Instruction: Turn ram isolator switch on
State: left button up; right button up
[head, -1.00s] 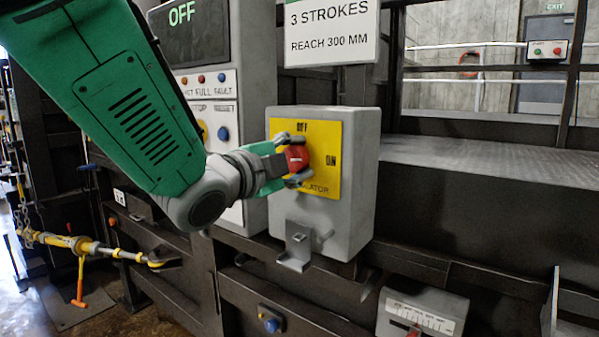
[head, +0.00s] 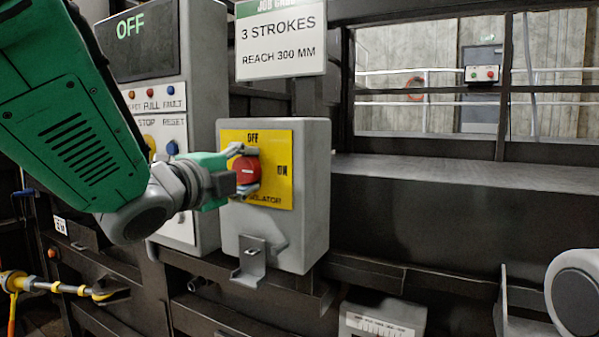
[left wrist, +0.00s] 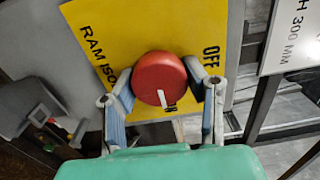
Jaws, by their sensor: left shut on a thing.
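The ram isolator is a grey box (head: 316,190) with a yellow plate (head: 277,190) marked OFF at the top and ON at the right. Its round red knob (head: 247,171) has a white mark that looks roughly level in the head view. My left gripper (head: 240,168) is shut on the knob from the left. In the left wrist view my left gripper (left wrist: 165,93) has one finger on each side of the red knob (left wrist: 158,76), and the white mark lies on the side towards the ON lettering. My right gripper is not in view.
Left of the box stands a grey panel with an OFF display (head: 145,40) and buttons. A sign (head: 282,42) hangs above. A bracket (head: 250,262) sticks out in front of the box. A dark ledge (head: 450,172) runs right. A grey rounded part (head: 577,292) shows at the lower right.

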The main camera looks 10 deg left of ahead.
pick_arm(q)
jog(key=shift+d+f, duration=0.15)
jog(key=shift+f, duration=0.35)
jog(key=o, duration=1.1)
jog(key=shift+s, duration=0.1)
jog(key=shift+o, duration=0.2)
jog(key=shift+r, duration=0.2)
jog(key=shift+r, duration=0.15)
